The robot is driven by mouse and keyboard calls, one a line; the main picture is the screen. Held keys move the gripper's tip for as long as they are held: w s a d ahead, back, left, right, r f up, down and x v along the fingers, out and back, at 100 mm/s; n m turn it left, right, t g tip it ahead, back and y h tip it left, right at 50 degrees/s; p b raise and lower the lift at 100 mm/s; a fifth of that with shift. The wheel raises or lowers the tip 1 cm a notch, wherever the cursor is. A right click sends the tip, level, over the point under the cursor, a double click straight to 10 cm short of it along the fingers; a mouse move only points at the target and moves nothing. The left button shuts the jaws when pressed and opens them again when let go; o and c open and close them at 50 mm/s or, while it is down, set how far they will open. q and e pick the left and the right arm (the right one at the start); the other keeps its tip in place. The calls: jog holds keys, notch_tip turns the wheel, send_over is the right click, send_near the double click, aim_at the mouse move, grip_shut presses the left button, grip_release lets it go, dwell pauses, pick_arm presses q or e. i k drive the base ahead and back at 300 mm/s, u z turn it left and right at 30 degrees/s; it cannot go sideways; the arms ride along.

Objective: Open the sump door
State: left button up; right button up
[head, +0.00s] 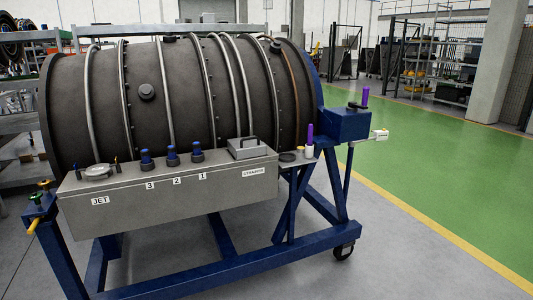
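A long grey metal box (170,200) is mounted along the near side of a dark ribbed engine casing (185,85). At the right end of its top, a grey flat lid (246,152) with a raised handle (249,139) lies level and looks closed. A small white label (253,172) is below it on the front face, hard to read. No part is clearly marked as the sump door, so I cannot tell whether this lid is it. Neither of my grippers shows in the head view.
Blue knobs (172,153) stand on the box behind labels 3, 2 and 1. A gauge (98,171) sits above the JET label (100,201). A small shelf (297,160) holds a purple-topped bottle (310,140). The blue wheeled frame (220,266) extends forward. Green floor (440,165) is clear at right.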

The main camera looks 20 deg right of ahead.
aim_at(245, 148)
jog(key=z, duration=1.6)
jog(key=i, duration=1.25)
jog(key=u, duration=0.55)
jog(key=i, duration=1.05)
jog(key=u, duration=1.05)
